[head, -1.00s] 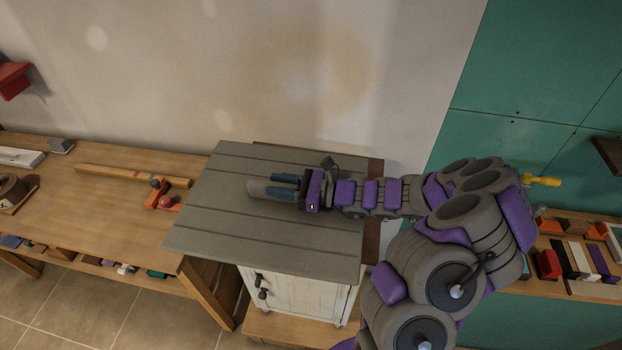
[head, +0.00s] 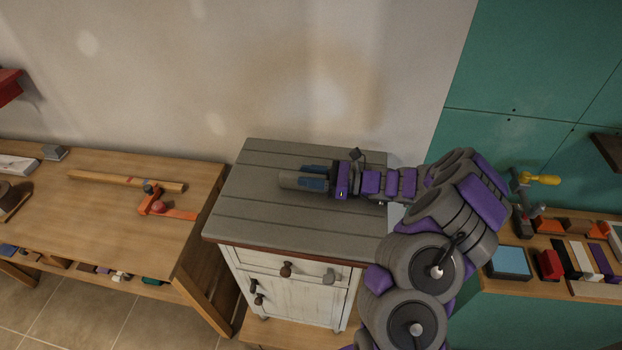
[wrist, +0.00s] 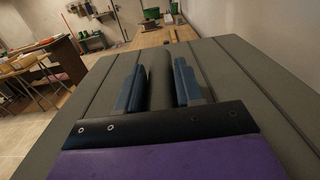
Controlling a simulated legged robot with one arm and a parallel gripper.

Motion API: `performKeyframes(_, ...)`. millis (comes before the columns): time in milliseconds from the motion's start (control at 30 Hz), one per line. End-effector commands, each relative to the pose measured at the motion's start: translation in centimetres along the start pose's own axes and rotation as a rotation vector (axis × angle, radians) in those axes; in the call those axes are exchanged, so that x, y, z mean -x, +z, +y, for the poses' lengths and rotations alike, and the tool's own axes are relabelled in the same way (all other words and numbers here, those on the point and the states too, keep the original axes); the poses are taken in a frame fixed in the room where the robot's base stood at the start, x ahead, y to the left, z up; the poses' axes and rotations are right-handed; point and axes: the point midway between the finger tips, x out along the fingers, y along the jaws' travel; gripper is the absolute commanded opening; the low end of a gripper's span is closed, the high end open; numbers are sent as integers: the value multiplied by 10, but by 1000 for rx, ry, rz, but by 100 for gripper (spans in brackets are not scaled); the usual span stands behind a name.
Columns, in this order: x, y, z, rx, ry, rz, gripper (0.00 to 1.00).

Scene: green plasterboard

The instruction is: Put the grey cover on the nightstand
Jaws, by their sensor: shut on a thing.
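The grey cover (head: 290,220), a planked grey panel, lies flat over the top of the white nightstand (head: 308,298). A thin brown edge of the nightstand shows under its front side, and the two look closely lined up. My gripper (head: 312,178) is over the middle of the cover, reaching in from the right. Its blue fingers are shut on the cover's round grey handle (head: 288,181). The wrist view shows the handle (wrist: 159,78) between both fingers, with the cover (wrist: 245,75) spread beneath. Whether the cover rests fully at the back is hidden.
A wooden workbench (head: 110,215) stands close on the left, with an orange clamp (head: 160,205) on it. A pale wall is just behind the nightstand. A shelf (head: 560,250) with a blue box (head: 510,262) and small items is at right.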

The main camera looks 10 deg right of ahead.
Motion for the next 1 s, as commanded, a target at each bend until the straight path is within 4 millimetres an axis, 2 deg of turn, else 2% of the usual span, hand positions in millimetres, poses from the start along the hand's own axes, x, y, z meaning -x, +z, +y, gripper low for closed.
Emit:
performKeyframes(67,-5,-7,2,1,3,2,0)
performKeyframes(267,-2,-6,1,2,3,-2,0)
performKeyframes(300,1,-6,0,1,4,-4,40)
performKeyframes(533,7,-7,-3,0,2,-9,61)
performKeyframes(1000,-2,-7,1,1,2,-1,61)
